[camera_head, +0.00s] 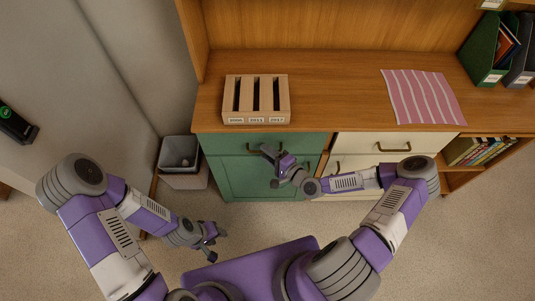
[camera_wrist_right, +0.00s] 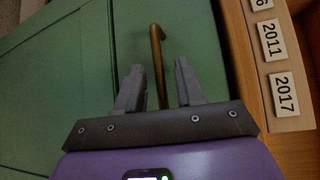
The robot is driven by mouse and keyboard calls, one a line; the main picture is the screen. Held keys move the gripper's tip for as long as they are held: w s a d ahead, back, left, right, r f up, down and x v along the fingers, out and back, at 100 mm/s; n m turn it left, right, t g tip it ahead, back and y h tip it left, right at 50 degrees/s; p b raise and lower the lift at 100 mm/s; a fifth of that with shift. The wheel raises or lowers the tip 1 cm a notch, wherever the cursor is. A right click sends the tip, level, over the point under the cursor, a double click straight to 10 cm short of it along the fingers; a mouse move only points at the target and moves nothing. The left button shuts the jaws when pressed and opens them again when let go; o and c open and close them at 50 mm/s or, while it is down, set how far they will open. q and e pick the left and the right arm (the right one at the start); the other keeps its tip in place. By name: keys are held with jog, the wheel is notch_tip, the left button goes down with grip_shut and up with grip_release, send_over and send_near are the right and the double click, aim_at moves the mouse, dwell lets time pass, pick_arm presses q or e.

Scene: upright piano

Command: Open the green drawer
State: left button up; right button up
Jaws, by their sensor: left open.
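The green drawer (camera_head: 225,144) is the upper front of the green cabinet, just under the wooden top, and looks shut. Its brass handle (camera_head: 256,149) is partly hidden by my right gripper (camera_head: 272,156). In the right wrist view, the handle (camera_wrist_right: 158,55) runs into the space between the two fingertips of my right gripper (camera_wrist_right: 158,80), with a gap on each side. The right gripper is open. My left gripper (camera_head: 211,238) is open and empty, low over the floor and away from the drawer.
A green cupboard door (camera_head: 240,180) is below the drawer, and cream drawers (camera_head: 360,143) are to its right. A wooden slotted box (camera_head: 256,98) with year labels and a striped pink cloth (camera_head: 422,97) lie on top. A grey bin (camera_head: 180,155) stands left of the cabinet.

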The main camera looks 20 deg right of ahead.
grip_shut()
dwell(0.3)
jog(key=shift+a, duration=0.1)
